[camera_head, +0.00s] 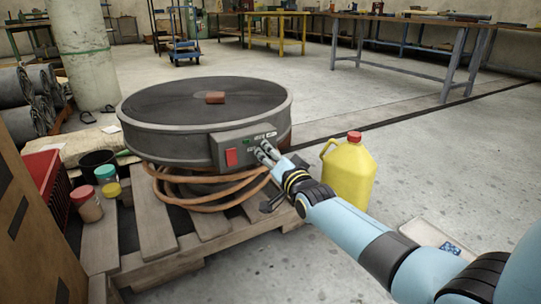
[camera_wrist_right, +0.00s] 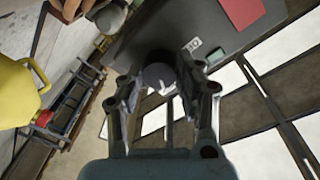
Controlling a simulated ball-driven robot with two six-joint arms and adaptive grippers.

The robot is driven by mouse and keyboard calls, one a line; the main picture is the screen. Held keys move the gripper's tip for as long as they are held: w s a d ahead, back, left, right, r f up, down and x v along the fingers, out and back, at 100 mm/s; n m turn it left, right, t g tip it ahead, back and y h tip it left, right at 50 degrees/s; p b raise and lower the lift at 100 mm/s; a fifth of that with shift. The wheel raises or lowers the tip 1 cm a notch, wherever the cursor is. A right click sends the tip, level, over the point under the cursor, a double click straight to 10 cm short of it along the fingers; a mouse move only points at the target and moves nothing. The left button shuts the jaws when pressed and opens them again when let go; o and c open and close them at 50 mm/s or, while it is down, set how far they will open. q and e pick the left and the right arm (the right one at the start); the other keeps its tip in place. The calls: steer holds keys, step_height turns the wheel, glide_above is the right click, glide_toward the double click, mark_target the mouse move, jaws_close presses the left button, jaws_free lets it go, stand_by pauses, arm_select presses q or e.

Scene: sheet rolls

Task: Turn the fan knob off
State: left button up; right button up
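The fan (camera_head: 170,125) is a wide, low grey drum with a dark top and a control box (camera_head: 222,152) on its front. The box carries a red switch (camera_head: 231,157), a small green mark and white labels. A dark round knob (camera_wrist_right: 159,76) on the box's face shows in the right wrist view. My right gripper (camera_head: 265,152) is at the right end of this face, its fingers on either side of the knob. It also shows in the right wrist view (camera_wrist_right: 162,85). Whether the fingers press on the knob cannot be told. My left gripper is not in view.
The fan stands on a wooden pallet (camera_head: 160,262) with coiled orange hose (camera_head: 215,190) beneath it. A yellow jug (camera_head: 348,172) stands right of my right gripper. Jars (camera_head: 86,204), a black bucket (camera_head: 97,163) and a red crate (camera_head: 45,175) are at left. Open floor lies behind.

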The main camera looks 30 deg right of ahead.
steer(key=c, duration=0.3)
steer(key=shift+c, duration=0.2)
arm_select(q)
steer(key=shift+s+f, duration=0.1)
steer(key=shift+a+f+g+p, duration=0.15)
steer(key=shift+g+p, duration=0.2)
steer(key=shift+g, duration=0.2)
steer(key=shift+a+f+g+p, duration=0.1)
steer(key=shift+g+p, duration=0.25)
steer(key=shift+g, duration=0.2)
arm_select(e)
steer(key=n, duration=1)
steer(key=n+y, duration=0.1)
steer(key=n, duration=0.9)
steer(key=shift+d+f+n+t+y, duration=0.2)
steer(key=shift+n+t+y, duration=0.1)
steer(key=shift+n+t, duration=0.1)
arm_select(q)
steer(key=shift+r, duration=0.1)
